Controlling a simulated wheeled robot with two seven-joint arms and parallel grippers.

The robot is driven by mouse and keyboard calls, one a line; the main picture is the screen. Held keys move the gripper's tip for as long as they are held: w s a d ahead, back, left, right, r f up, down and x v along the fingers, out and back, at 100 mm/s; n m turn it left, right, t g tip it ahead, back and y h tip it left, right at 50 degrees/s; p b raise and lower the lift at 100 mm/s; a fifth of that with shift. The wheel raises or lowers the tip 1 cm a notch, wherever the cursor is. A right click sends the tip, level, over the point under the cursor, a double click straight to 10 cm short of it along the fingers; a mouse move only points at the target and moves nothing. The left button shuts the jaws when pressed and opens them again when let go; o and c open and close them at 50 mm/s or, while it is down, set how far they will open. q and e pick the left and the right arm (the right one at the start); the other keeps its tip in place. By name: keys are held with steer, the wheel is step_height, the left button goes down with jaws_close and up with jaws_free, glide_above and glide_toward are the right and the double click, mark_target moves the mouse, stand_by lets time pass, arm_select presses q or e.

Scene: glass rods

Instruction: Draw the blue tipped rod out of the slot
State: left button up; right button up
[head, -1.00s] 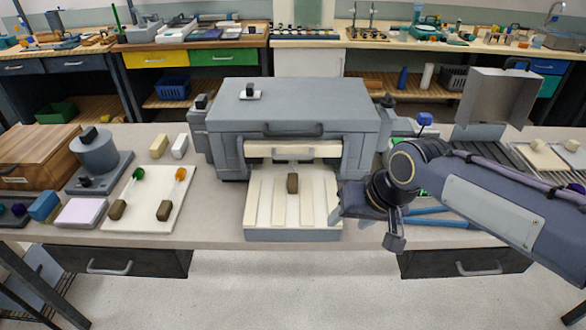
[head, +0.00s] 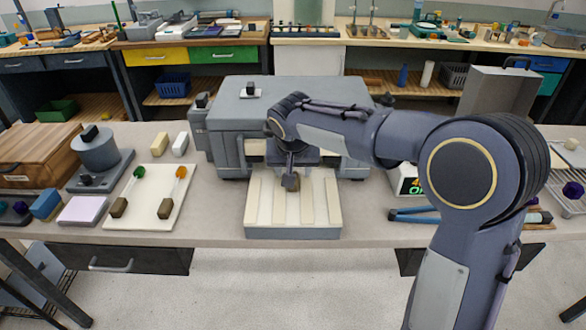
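The grey box-shaped device (head: 235,115) stands mid-table, with a pale grooved tray (head: 320,205) sticking out of its front slot. A brown block (head: 295,186), like the handle ends on the other rods, sits on the tray in front of the slot. It is mostly covered by my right gripper (head: 290,181), which points down at it. Whether the fingers are closed on the block cannot be made out. No blue tip shows at the slot; the inside is hidden by the device and my arm. My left gripper is out of view.
A white board (head: 150,215) at left holds a green-tipped rod (head: 131,186) and an orange-tipped rod (head: 176,184), both with brown ends. A grey cylinder on a base (head: 95,152) stands behind. Blue tongs (head: 410,214) lie at right.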

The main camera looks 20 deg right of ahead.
mark_target(293, 194)
steer(key=shift+p+x, duration=0.3)
steer(key=shift+x, duration=3.65)
steer(key=shift+s, duration=0.1)
steer(key=c, duration=1.1)
steer(key=shift+s, duration=0.1)
